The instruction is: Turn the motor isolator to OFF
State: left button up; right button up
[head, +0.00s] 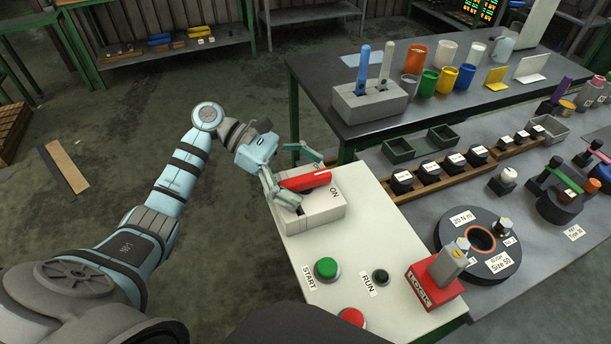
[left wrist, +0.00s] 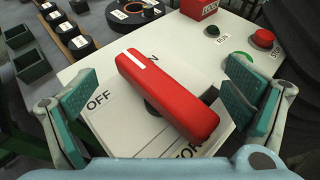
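The motor isolator is a pale box (head: 322,213) with a red bar handle (head: 305,181), on the near panel. In the left wrist view the red handle (left wrist: 170,98) lies diagonally. Its white-striped end points between the OFF label and the ON label, of which only the N shows; the handle covers the rest. My left gripper (head: 304,178) is open over the isolator. In the left wrist view its two teal finger pads stand on either side of the handle, with visible gaps. My right gripper is not in view.
On the same panel are a green START button (head: 326,268), a small RUN button (head: 381,277), a red button (head: 351,317) and a red LOCK block (head: 432,288). A grey bench (head: 540,240) with several parts stands to the right. The floor left is mostly clear.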

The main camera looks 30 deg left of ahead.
pick_arm(q)
jog(key=shift+s+r, duration=0.1)
jog(key=shift+s, duration=0.05)
jog(key=c, duration=1.1)
jog(key=shift+r, duration=0.15)
dwell(0.4)
jog(key=o, duration=0.9)
jog(key=shift+c, duration=0.2)
jog(key=o, duration=0.6)
jog(key=shift+w+f, duration=0.2)
jog(key=shift+w, duration=0.1)
jog(key=shift+s+a, duration=0.1)
jog(key=shift+s, duration=0.1)
jog(key=shift+a+r, duration=0.1)
jog(key=shift+a, duration=0.2)
jog(key=v, duration=1.1)
jog(key=shift+r, duration=0.15)
